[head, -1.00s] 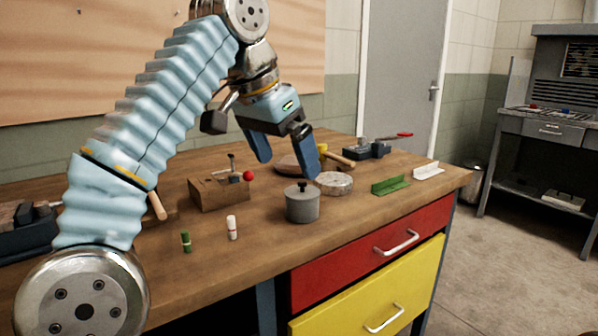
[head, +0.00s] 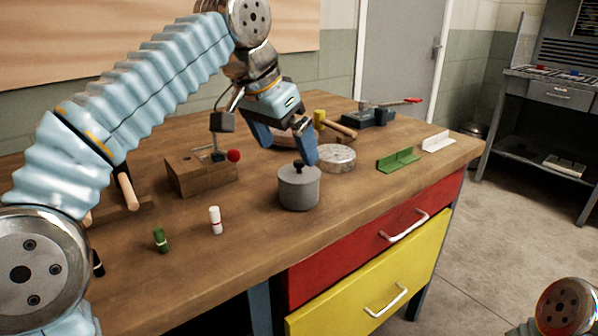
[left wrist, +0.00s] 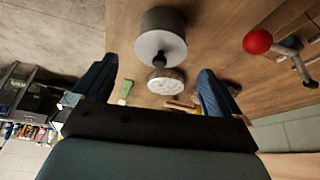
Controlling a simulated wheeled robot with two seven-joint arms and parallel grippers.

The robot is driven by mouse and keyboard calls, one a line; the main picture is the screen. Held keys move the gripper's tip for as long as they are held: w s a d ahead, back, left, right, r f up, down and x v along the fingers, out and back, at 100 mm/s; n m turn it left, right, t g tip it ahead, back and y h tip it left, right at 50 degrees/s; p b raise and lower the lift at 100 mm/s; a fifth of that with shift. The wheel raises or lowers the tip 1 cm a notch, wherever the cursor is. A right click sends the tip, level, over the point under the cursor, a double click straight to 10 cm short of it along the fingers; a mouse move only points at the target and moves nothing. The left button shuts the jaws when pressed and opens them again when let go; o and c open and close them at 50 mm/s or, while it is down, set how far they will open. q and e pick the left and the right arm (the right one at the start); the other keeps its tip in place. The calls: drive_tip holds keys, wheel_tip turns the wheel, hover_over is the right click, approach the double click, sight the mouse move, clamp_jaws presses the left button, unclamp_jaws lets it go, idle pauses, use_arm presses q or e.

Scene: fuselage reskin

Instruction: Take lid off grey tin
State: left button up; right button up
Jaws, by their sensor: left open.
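The grey tin (head: 299,193) stands upright near the front edge of the wooden bench, with its lid (head: 287,173) on top. The lid has a dark knob (head: 299,165). The tin also shows at the top of the left wrist view (left wrist: 163,20), its knob pointing toward the space between my fingers. My left gripper (head: 288,150) is open and empty, just behind and above the tin, its blue fingers pointing down. One fingertip overlaps the lid's far edge in the head view; I cannot tell whether they touch. My right gripper is out of view.
A round pale disc (head: 336,157) lies just behind the tin. A wooden block with a red-knobbed lever (head: 202,174) stands to the left. Green (head: 398,160) and white (head: 438,142) angle pieces lie right.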

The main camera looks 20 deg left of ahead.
sight(296, 163)
use_arm(q)
drive_tip(key=x, duration=0.5)
drive_tip(key=shift+w+d+f, duration=0.1)
drive_tip(key=shift+w, duration=0.35)
drive_tip(key=c, duration=0.8)
drive_tip(key=shift+c, duration=0.2)
